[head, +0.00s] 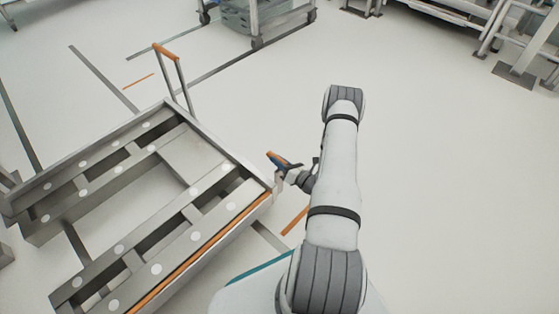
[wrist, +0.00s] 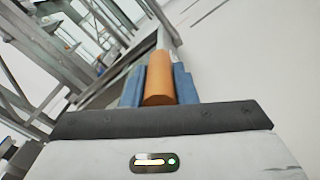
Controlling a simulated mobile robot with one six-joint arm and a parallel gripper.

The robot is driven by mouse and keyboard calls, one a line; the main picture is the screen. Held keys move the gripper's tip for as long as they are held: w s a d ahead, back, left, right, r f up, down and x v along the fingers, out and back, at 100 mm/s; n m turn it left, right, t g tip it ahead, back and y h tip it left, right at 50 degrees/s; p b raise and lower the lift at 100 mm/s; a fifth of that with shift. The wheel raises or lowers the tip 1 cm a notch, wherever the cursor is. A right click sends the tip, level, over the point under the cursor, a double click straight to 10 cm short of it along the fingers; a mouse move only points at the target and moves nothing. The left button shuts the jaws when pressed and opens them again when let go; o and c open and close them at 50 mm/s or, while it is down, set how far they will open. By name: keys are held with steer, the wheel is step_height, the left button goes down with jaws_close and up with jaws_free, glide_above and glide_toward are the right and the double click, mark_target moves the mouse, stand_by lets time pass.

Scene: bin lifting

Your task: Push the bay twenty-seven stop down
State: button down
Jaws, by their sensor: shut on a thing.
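The stop shows as a lever with an orange grip (head: 272,155) at the near right corner of the metal roller frame (head: 232,158). My gripper (head: 284,163) has its blue fingers closed around this grip. In the wrist view the orange grip (wrist: 158,80) lies between the two blue fingers, with a pale metal bar running on beyond it. The lower part of the lever is mostly hidden in the head view. No bay number can be read.
An orange-topped hoop handle (head: 168,50) stands at the frame's far corner. An orange strip (head: 200,253) runs along its near edge. A wheeled cart (head: 262,20) stands at the back, and racks (head: 515,45) at the upper right. The floor (head: 440,190) at right is clear.

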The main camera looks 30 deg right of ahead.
steer(key=c, duration=1.2)
jaws_free()
steer(key=shift+f, duration=0.3)
steer(key=shift+o, duration=0.2)
steer(key=p+v, duration=0.2)
steer(key=v, duration=0.5)
steer(key=shift+s+p, duration=0.3)
steer(key=shift+s, duration=0.1)
steer(key=shift+d+r, duration=0.1)
steer(key=shift+r, duration=0.05)
